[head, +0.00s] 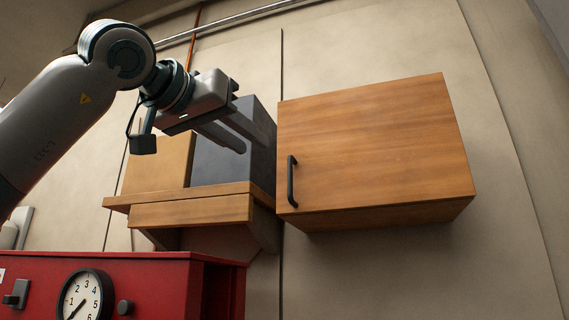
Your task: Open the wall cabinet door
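The wall cabinet (385,215) is a wooden box on the wall, right of the picture's middle. Its wooden door (380,140) looks shut. A black bar handle (291,181) stands upright near the door's lower left edge. My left gripper (257,140) comes in from the upper left, with its two fingers apart and nothing seen between them. It is left of the cabinet and above the handle, not touching the handle. My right gripper is not in view.
A wooden shelf (190,211) left of the cabinet holds a dark grey box (220,165) and a wooden box (158,163), close behind my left gripper. A red cabinet (160,285) with a dial (85,296) stands at lower left. The wall below the cabinet is clear.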

